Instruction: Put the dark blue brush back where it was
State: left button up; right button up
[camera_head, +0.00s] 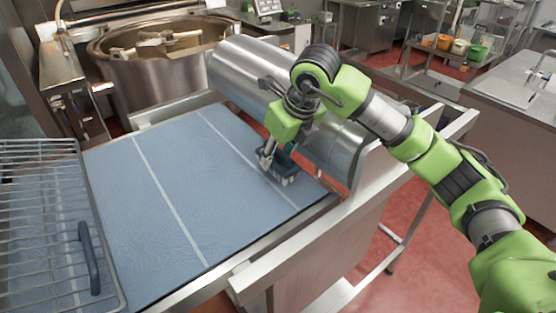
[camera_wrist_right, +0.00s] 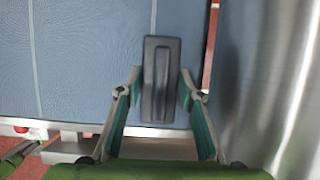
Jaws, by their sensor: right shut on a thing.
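The dark blue brush (camera_head: 287,166) is at the right part of the blue belt surface, close to the steel cylinder. My right gripper (camera_head: 277,156) points down and is shut on it. In the right wrist view the brush (camera_wrist_right: 161,80) shows as a dark rectangular block with a raised ridge, between the two fingers of my right gripper (camera_wrist_right: 160,98). I cannot tell whether the brush touches the belt or is just above it. My left gripper is not in view.
The blue belt (camera_head: 170,190) with pale lines is mostly bare. A steel cylinder (camera_head: 240,70) lies across its right end. A wire rack (camera_head: 40,150) stands at the left, with a dark blue handle (camera_head: 88,258) there. A large kettle (camera_head: 150,85) stands behind.

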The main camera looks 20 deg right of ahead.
aim_at(278, 165)
jog(key=f, duration=0.1)
jog(key=f+p, duration=0.2)
jog(key=shift+w+d, duration=0.15)
jog(key=shift+w, duration=0.1)
jog(key=shift+f, duration=0.25)
jog(key=shift+f, duration=0.1)
jog(key=shift+f, duration=0.15)
jog(key=o, duration=1.1)
jog(key=shift+c, duration=0.2)
